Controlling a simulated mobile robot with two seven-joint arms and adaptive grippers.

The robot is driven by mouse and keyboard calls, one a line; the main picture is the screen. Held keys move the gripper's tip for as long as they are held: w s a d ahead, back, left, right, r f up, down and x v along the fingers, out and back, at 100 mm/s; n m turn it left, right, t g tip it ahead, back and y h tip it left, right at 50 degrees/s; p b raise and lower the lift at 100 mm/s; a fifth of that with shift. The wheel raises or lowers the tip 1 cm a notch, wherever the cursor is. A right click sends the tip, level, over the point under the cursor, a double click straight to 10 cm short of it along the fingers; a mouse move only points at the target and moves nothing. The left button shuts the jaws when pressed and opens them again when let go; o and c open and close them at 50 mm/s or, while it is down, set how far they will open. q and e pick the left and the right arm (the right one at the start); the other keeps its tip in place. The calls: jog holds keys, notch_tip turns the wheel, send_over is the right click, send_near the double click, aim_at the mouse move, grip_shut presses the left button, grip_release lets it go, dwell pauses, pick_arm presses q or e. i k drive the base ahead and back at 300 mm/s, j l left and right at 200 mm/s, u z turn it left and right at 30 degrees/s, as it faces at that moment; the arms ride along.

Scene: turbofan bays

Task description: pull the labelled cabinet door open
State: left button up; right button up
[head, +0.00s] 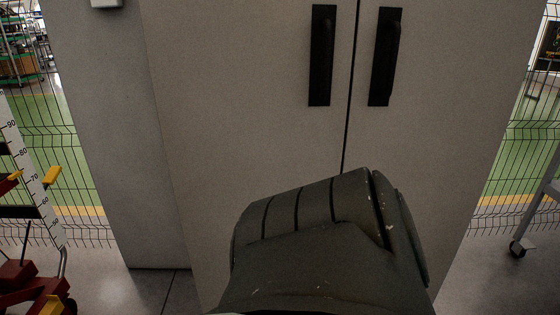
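A tall light grey cabinet (235,110) with two doors fills the middle of the head view. The left door (250,60) and the right door (450,90) meet at a narrow dark vertical seam and look closed. The left door has a black upright handle (321,55) and the right door has a matching one (384,57), both near the seam. No readable label shows on either door. A dark grey link of my own arm covers the lower middle of the doors. Neither gripper shows, and nothing is seen touching the handles.
A wire mesh fence (40,115) stands behind the cabinet on both sides, with green floor beyond. A red wheeled stand with a scale (22,165) is at the lower left. A grey wheeled frame (535,205) is at the right edge.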

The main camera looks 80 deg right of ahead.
aim_at(251, 97)
jog(key=z, duration=2.3)
jog(key=i+l+u, duration=0.1)
jog(key=l+u, duration=0.75)
jog(key=l, duration=0.3)
